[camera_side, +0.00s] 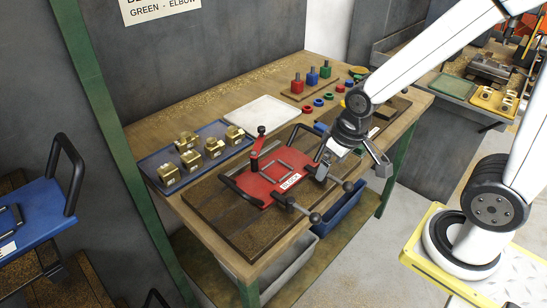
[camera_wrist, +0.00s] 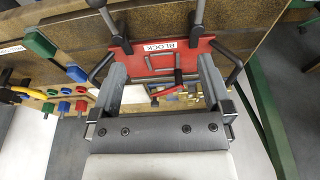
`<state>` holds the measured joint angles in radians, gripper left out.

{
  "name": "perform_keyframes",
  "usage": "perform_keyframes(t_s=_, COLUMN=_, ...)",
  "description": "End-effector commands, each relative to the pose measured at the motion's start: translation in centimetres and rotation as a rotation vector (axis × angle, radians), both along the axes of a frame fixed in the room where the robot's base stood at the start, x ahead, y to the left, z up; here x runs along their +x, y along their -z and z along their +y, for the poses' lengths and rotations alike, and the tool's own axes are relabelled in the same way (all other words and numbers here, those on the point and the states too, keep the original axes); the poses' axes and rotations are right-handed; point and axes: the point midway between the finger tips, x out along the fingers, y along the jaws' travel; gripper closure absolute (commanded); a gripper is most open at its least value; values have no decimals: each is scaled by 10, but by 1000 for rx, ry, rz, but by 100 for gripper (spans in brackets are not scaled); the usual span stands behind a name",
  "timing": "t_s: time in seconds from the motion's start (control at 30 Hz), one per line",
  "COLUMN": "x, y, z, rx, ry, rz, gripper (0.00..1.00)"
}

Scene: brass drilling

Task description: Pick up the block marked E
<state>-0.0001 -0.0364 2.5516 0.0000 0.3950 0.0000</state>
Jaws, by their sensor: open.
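Several brass blocks (camera_side: 213,148) stand on a blue tray (camera_side: 157,157) at the left of the bench in the side view. Their marks are too small to read, so I cannot tell which one is E. In the wrist view small brass shapes (camera_wrist: 188,93) show between the fingers, partly hidden behind the gripper's body. My gripper (camera_side: 350,166) is open and empty, above the right side of the red fixture, well to the right of the blocks. Its two spread fingers also show in the wrist view (camera_wrist: 161,68).
A red fixture labelled BLOCK (camera_side: 268,198), with black handles and a red upright lever (camera_side: 256,150), lies between my gripper and the tray. A pale empty plate (camera_side: 264,117) is behind. Coloured pegs (camera_side: 311,77) and rings stand at the back right.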

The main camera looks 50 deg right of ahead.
Motion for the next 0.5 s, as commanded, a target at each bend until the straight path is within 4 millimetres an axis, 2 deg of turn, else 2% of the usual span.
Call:
perform_keyframes(t_s=0.4, x=0, y=-41, z=0, rx=0, ry=0, rz=-4, gripper=0)
perform_keyframes(t_s=0.5, x=6, y=-40, z=-2, rx=-35, ry=-53, rz=1, gripper=0)
